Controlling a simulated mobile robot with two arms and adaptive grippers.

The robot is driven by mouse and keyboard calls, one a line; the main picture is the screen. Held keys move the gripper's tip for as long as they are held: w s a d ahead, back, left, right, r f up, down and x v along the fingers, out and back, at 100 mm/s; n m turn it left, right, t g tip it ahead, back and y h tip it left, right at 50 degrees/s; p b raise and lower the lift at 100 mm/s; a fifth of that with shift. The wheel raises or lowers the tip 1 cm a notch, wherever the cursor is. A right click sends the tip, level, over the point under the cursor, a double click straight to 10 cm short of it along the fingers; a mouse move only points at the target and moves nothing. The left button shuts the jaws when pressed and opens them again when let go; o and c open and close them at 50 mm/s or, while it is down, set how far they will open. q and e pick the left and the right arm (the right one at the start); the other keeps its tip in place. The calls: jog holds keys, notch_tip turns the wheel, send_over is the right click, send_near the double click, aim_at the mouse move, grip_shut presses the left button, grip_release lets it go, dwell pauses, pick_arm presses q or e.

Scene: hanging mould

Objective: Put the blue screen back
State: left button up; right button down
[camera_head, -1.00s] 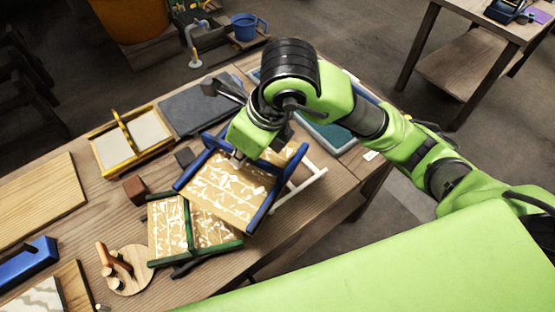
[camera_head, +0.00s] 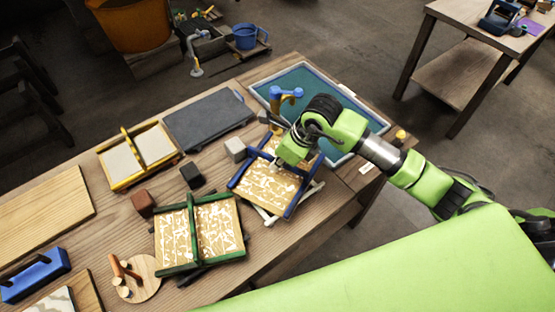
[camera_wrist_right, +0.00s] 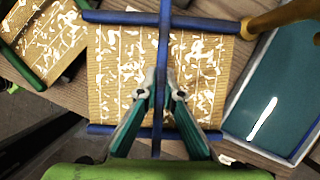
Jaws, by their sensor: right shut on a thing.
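The blue screen (camera_head: 262,188) has a blue frame with a middle bar and a tan mesh with white marks. It also shows in the right wrist view (camera_wrist_right: 120,60). My right gripper (camera_wrist_right: 161,88) is shut on the blue middle bar. In the head view the right gripper (camera_head: 285,160) hides part of the far side of the screen. The screen sits over a pale rack (camera_head: 312,190), whose ends stick out at the near and right sides. I cannot tell if it touches the rack. My left gripper is not in view.
A green-framed screen (camera_head: 222,226) lies close to the left of the blue one. A blue-bottomed tray (camera_head: 375,120) is behind my right arm. A yellow-framed screen (camera_head: 118,165), a grey slab (camera_head: 206,121) and several small blocks stand farther left.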

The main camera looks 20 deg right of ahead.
jog(key=shift+f, duration=0.4)
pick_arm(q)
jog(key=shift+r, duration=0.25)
pick_arm(e)
jog(key=shift+f+b, duration=0.65)
jog(key=shift+b, duration=0.05)
jog(key=c, duration=2.2)
grip_release()
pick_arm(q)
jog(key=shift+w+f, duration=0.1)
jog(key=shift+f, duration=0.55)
pick_arm(e)
jog(key=shift+r, duration=0.1)
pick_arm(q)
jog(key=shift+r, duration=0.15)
pick_arm(e)
jog(key=shift+r, duration=0.1)
